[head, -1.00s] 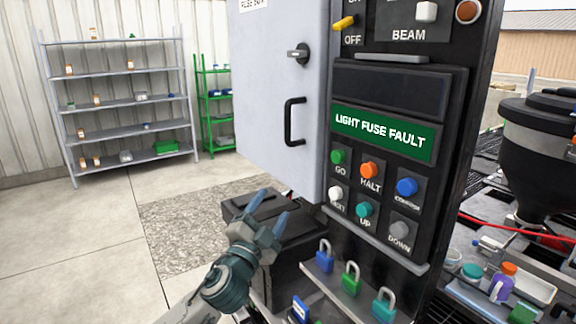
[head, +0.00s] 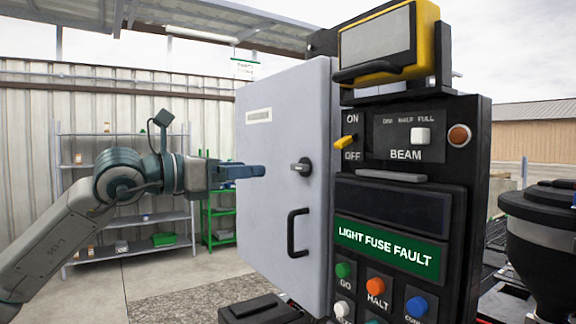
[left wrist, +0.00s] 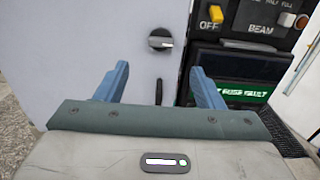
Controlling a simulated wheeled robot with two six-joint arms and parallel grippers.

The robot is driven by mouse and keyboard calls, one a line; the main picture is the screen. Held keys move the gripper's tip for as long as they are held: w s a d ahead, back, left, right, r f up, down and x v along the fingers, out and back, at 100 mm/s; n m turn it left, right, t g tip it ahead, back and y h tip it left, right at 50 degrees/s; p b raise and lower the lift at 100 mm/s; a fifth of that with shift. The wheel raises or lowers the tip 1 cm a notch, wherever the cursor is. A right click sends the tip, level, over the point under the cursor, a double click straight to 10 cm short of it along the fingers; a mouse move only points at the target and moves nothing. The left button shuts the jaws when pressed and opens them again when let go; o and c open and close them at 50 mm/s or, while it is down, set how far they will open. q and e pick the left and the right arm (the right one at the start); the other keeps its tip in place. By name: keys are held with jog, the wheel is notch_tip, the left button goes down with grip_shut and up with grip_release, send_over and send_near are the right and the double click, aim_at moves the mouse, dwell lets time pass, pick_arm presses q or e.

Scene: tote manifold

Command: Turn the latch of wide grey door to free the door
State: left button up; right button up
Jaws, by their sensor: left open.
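The wide grey door (head: 268,130) stands upright beside the dark control panel. Its latch (head: 301,167), a dark knob with a small lever, sits near the door's right edge, with the lever pointing roughly sideways. A black pull handle (head: 297,233) is below it. My left gripper (head: 262,171) is open and empty, just left of the latch and apart from it. In the left wrist view the latch (left wrist: 160,40) shows ahead, above and between the two blue fingers (left wrist: 158,82). My right gripper is not in view.
The control panel (head: 462,210) with its buttons, yellow switch (head: 348,140) and green "LIGHT FUSE FAULT" display (head: 389,246) adjoins the door's right side. A yellow-framed device (head: 427,40) sits on top. Shelves (head: 130,222) stand behind at left. A black hopper (head: 540,240) is at right.

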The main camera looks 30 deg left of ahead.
aim_at(296, 167)
pick_arm(q)
jog(key=p+x, duration=0.8)
jog(key=shift+d+r, duration=0.1)
jog(key=shift+r, duration=0.1)
jog(key=shift+p+x, duration=1)
jog(key=shift+x, duration=0.25)
jog(key=shift+f, duration=0.2)
jog(key=shift+c, duration=0.4)
jog(key=c, duration=0.9)
